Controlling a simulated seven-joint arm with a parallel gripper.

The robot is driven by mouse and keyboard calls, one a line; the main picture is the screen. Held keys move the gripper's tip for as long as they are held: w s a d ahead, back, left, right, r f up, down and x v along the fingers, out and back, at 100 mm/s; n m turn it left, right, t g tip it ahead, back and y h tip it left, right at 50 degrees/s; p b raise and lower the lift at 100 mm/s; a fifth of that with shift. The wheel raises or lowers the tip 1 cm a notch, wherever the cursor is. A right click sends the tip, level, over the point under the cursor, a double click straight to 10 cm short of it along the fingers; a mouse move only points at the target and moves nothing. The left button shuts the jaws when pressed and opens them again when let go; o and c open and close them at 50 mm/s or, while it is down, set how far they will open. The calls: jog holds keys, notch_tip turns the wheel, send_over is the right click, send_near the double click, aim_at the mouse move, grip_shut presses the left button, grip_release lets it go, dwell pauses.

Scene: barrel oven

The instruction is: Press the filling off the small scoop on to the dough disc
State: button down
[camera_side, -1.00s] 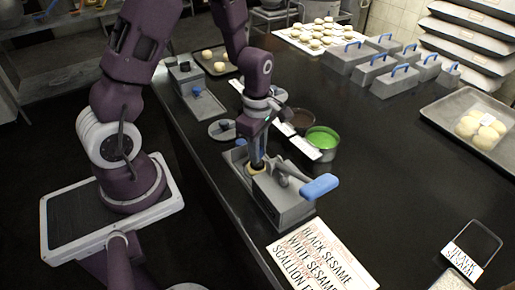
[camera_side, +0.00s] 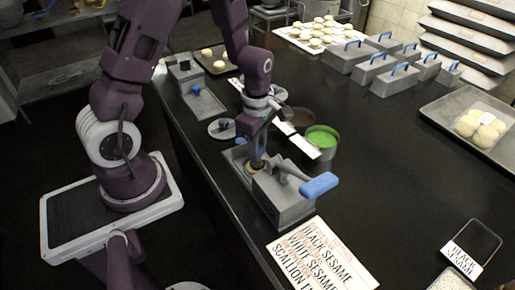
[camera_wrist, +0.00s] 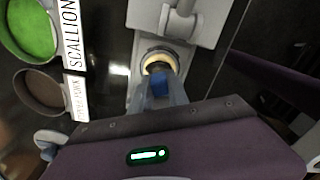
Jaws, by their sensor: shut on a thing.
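The pale round dough disc (camera_wrist: 158,57) sits on the grey metal fixture at the top of the wrist view; it also shows in the side view (camera_side: 255,169). A dark patch covers its middle in the wrist view; I cannot tell whether it is filling or the scoop's end. My gripper (camera_wrist: 162,92) is shut on a small blue-handled tool, seemingly the small scoop (camera_wrist: 159,89), right over the disc. In the side view my gripper (camera_side: 257,158) points down at the disc. The fingers hide most of the scoop, and contact with the disc cannot be told.
The grey press block (camera_side: 283,197) with a blue lever handle (camera_side: 319,186) stands close beside my gripper. A green filling bowl (camera_side: 322,141) and a brown filling bowl (camera_side: 300,118) with labels are behind it. A label card (camera_side: 322,256) lies in front.

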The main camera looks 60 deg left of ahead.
jog(key=shift+r, duration=3.45)
